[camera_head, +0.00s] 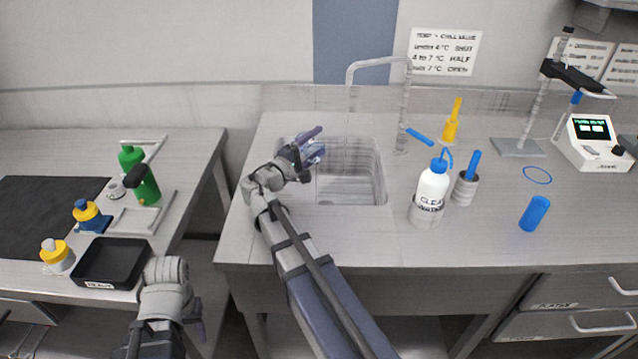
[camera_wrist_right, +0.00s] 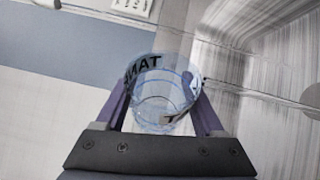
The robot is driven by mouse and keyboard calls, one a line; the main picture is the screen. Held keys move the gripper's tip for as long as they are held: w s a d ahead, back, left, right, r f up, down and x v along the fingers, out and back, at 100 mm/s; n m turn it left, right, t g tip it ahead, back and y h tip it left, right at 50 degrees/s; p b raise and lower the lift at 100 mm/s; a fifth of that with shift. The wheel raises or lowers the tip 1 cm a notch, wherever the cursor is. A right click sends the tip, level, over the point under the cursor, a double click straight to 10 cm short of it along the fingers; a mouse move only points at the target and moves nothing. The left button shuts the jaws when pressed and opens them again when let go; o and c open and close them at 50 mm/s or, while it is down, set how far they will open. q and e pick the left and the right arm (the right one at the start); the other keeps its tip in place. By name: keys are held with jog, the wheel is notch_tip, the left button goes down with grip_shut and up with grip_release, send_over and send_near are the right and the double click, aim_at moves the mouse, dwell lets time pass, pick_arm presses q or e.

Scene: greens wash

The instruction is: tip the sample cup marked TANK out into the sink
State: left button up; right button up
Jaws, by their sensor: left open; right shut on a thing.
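My right gripper (camera_head: 312,148) is over the left part of the sink (camera_head: 378,185) in the head view. In the right wrist view its two fingers (camera_wrist_right: 160,112) are shut on a clear cup (camera_wrist_right: 160,90) with dark TANK lettering. The cup looks tilted, but I cannot tell whether liquid is in it. In the head view the cup is hard to make out between the fingers. My left gripper (camera_head: 192,308) is low at the bottom left, in front of the side table, open and mostly hidden by its wrist.
A tap (camera_head: 378,62) arches over the sink. A wash bottle (camera_head: 432,187), a blue cylinder (camera_head: 534,213) and a meter (camera_head: 590,140) stand to the right. The left table holds a black tray (camera_head: 112,262) and several bottles. The counter's front edge is clear.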

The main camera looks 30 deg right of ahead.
aim_at(313, 148)
jog(key=shift+s+r+m+h, duration=0.1)
jog(key=shift+r+m+h, duration=0.15)
jog(key=shift+m, duration=0.25)
jog(key=shift+w+f+n+y+b, duration=0.25)
jog(key=shift+w+f+n, duration=0.2)
jog(key=shift+f+n, duration=0.3)
jog(key=shift+w+f+n+y+b, duration=0.1)
jog(key=shift+w+f+n+y, duration=0.25)
jog(key=shift+f+n, duration=0.35)
jog(key=shift+w+f+n+g+y+p, duration=0.25)
jog(key=shift+f+n+g+y+p, duration=0.2)
jog(key=shift+n, duration=0.5)
jog(key=shift+w+d+f+n+g+y+p, duration=0.1)
jog(key=shift+w+n+g+y+p, duration=0.25)
jog(key=shift+w+n+g+p, duration=0.85)
jog(key=shift+w+a+f+n+g+y+p, duration=0.1)
jog(key=shift+w+n+g+y+p, duration=0.45)
jog(key=shift+n, duration=1.25)
jog(key=shift+w+d+n+g+y+p, duration=0.1)
jog(key=shift+w+n+g+y+p, duration=0.1)
jog(key=shift+w+n+g+p, duration=1)
jog(key=shift+s+n+t, duration=0.4)
jog(key=shift+s, duration=0.05)
